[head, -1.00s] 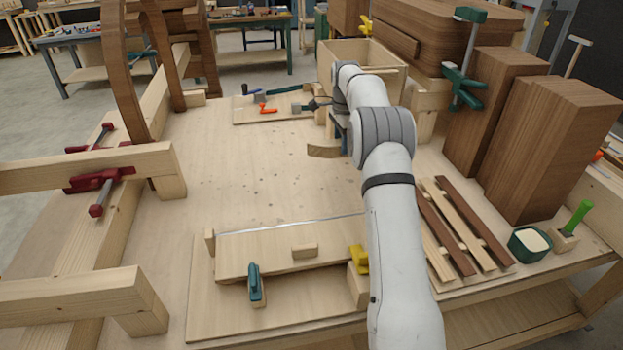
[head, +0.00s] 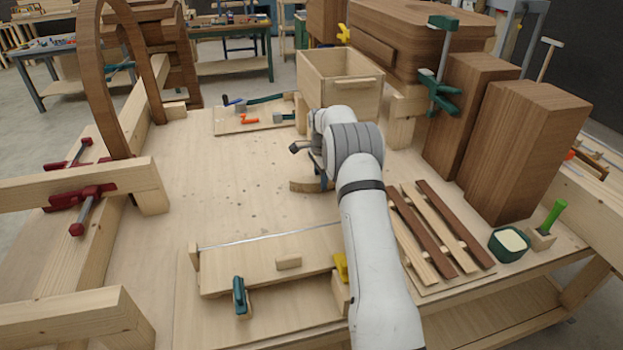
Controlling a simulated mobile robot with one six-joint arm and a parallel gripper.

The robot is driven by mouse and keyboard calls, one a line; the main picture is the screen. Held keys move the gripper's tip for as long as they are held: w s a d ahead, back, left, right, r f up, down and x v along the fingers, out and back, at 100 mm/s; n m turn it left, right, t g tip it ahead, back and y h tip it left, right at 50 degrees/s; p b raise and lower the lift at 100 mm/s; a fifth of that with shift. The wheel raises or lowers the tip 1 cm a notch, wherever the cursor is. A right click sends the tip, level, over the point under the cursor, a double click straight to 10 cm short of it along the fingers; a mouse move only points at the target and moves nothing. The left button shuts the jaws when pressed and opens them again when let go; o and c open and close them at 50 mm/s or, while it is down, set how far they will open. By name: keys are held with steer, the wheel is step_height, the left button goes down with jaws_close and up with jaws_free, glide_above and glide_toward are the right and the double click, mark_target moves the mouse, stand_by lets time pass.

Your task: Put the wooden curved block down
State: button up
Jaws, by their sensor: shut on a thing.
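The wooden curved block (head: 303,186) is a short brown arc at mid-table. Its left part shows; its right end is hidden by my gripper and arm. My gripper (head: 324,182) is shut on the right part of the block, with its fingers mostly hidden behind the wrist. The block is low over the bench top (head: 235,170). I cannot tell whether it touches the wood.
Bare bench lies left of the block. An open wooden box (head: 318,90) and a tool board (head: 228,124) stand behind. Slats (head: 440,230) lie at right, near tall brown blocks (head: 525,150). A board (head: 265,262) with a teal clamp (head: 240,297) is in front.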

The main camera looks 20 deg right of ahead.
steer(key=shift+f, duration=0.2)
steer(key=o, duration=1.1)
steer(key=shift+r, duration=0.1)
